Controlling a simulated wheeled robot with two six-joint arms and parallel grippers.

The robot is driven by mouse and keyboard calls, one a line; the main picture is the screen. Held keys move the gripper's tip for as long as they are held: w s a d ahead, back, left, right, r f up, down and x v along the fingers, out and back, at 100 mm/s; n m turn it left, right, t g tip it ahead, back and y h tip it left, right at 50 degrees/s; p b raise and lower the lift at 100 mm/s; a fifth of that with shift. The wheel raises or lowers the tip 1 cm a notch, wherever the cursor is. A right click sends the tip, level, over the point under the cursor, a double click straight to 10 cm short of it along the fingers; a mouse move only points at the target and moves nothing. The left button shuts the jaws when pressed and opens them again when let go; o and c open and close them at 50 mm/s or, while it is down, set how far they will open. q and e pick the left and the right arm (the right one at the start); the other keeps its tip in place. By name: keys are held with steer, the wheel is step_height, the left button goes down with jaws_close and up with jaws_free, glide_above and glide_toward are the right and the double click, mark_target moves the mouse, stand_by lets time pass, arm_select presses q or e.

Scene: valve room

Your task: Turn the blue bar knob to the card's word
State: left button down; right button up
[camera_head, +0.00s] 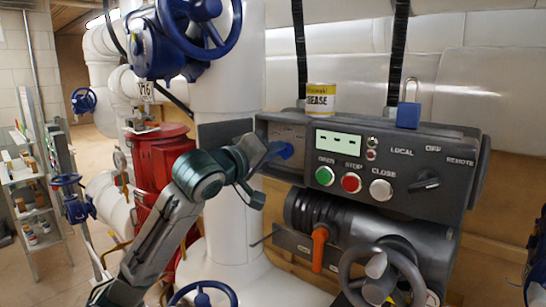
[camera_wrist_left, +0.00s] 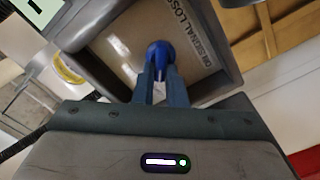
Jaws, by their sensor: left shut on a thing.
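The blue bar knob (camera_head: 286,150) sits on the left section of the grey control box's front. In the left wrist view, the knob (camera_wrist_left: 160,50) is between the tips of my left gripper (camera_wrist_left: 161,72), which is shut on it. Printed words beside it read "ON SIGNAL LOSS". Other markings around the knob are too small or hidden to read. My left gripper (camera_head: 270,155) reaches the knob from the left in the head view and partly covers that panel. I cannot make out a card with a readable word. My right gripper is not in view.
The control box (camera_head: 455,150) carries green, red and white buttons, a display and a black selector (camera_head: 425,180). A grease can (camera_head: 321,98) and blue padlock (camera_head: 408,115) are on top. An orange lever (camera_head: 319,248) and grey handwheel (camera_head: 385,275) are below. Pipes stand behind my arm.

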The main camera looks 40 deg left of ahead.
arm_select(q)
steer(key=shift+f+n+b, duration=0.1)
steer(key=shift+n+b, duration=0.3)
steer(key=shift+n, duration=0.4)
steer(key=c, duration=1.5)
jaws_free()
steer(key=shift+s+a+b, duration=0.15)
steer(key=shift+s+b, duration=1.15)
steer(key=shift+s, duration=0.5)
steer(key=shift+s+a+b, duration=0.2)
steer(key=shift+s+b, duration=1.15)
steer(key=shift+s, duration=0.45)
steer(key=shift+s+a+b, duration=0.15)
steer(key=shift+s+b, duration=1.15)
steer(key=shift+s, duration=0.5)
